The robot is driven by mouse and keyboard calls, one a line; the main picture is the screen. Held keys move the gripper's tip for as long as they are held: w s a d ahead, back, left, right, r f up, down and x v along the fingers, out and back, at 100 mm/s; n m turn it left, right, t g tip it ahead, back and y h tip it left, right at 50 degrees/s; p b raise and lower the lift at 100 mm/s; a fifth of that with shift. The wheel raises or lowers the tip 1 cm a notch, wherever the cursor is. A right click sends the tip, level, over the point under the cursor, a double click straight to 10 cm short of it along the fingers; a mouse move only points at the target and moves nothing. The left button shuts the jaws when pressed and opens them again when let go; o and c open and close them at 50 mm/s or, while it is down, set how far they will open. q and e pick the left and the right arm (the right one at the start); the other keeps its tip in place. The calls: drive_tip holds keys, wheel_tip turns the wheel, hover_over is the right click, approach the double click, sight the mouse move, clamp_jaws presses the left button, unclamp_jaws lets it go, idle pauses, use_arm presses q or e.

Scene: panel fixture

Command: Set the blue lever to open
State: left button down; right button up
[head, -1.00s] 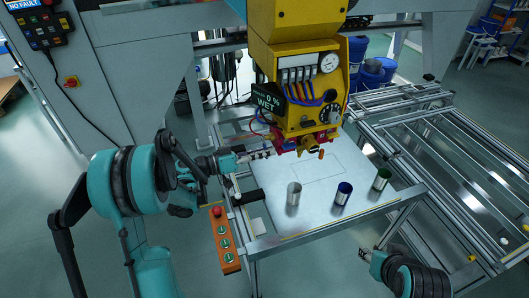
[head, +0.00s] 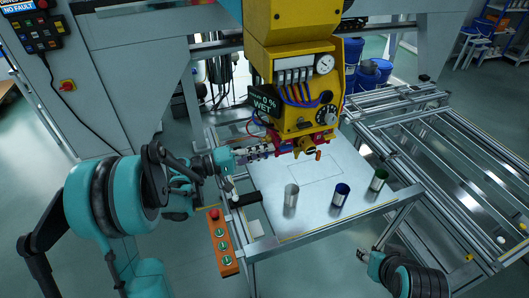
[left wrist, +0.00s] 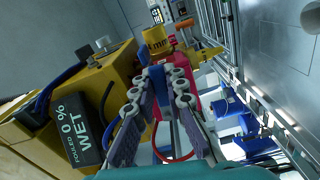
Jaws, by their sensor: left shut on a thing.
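My left gripper (head: 291,147) reaches from the left to the red-pink block (head: 322,137) under the yellow machine head (head: 290,75). A small blue piece, which looks like the blue lever (left wrist: 143,57), shows at the fingertips. Most of it is hidden by the fingers, so its angle is unclear. My right gripper (head: 367,254) is low at the right, away from the machine; its finger gap is too small to judge.
A white plate (head: 330,180) lies under the head with a silver can (head: 291,194), a blue can (head: 341,194) and a green-topped can (head: 379,181). An orange button box (head: 222,243) is at the frame's left. A WET display (head: 263,103) hangs near my left gripper.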

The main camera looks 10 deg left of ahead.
use_arm(q)
drive_tip(key=shift+r+n, duration=0.35)
drive_tip(key=shift+n, duration=0.55)
drive_tip(key=c, duration=1.5)
unclamp_jaws()
drive_tip(key=shift+c, duration=0.2)
drive_tip(key=v, duration=1.2)
